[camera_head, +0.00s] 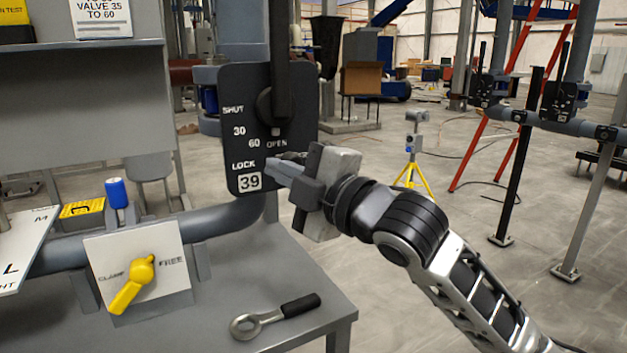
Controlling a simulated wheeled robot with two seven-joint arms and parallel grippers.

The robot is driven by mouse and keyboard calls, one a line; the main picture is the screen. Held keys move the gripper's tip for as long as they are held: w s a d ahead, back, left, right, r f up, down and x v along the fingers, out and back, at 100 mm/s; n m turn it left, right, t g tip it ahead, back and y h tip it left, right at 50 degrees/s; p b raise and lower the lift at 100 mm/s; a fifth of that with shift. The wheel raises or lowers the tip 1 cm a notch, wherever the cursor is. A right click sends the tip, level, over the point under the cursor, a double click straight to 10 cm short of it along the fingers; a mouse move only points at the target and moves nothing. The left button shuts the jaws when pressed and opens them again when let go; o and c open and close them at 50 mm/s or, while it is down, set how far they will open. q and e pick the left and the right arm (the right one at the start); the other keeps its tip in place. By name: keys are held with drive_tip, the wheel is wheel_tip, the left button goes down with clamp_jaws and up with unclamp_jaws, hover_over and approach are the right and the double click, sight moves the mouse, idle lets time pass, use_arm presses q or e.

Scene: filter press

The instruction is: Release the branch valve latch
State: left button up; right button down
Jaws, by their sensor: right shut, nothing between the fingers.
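The branch valve plate (240,110) is black and upright, marked SHUT, 30, 60, OPEN and LOCK, with a white 39 label. A dark valve lever (280,60) stands upright from its round hub at the plate's right side. My right gripper (276,170) is shut and empty at the plate's lower right, beside the word LOCK. Its fingers cover that part of the plate, so I cannot make out the latch or tell whether they touch it. My left gripper is not in view.
A yellow handle (132,285) sits on a CLAMP/FREE plate (165,255) at lower left. A ring-ended tool with a black grip (299,306) lies on the grey bench (265,265). A grey pipe (215,220) bends below the valve plate.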

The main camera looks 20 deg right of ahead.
use_arm(q)
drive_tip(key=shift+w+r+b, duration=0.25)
drive_tip(key=shift+b, duration=0.1)
use_arm(e)
drive_tip(key=v, duration=0.6)
drive_tip(key=shift+s, duration=0.15)
wheel_tip(320, 180, down, 18)
drive_tip(key=a+m+g+h+p, duration=0.1)
drive_tip(key=m+g+h+p, duration=0.15)
drive_tip(key=m, duration=0.65)
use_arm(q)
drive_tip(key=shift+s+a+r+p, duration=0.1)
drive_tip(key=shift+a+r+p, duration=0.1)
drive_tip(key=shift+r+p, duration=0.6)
use_arm(e)
drive_tip(key=s+a+f+m+g+h, duration=0.1)
drive_tip(key=s+f+m+g, duration=0.1)
drive_tip(key=s+f+m, duration=0.2)
drive_tip(key=s+a+f+m+g+h, duration=0.1)
drive_tip(key=s+f+m, duration=0.4)
drive_tip(key=s+f, duration=0.5)
wheel_tip(320, 180, down, 6)
drive_tip(key=shift+s+a+r+g, duration=0.25)
drive_tip(key=shift+s+g, duration=0.15)
drive_tip(key=shift+g, duration=0.15)
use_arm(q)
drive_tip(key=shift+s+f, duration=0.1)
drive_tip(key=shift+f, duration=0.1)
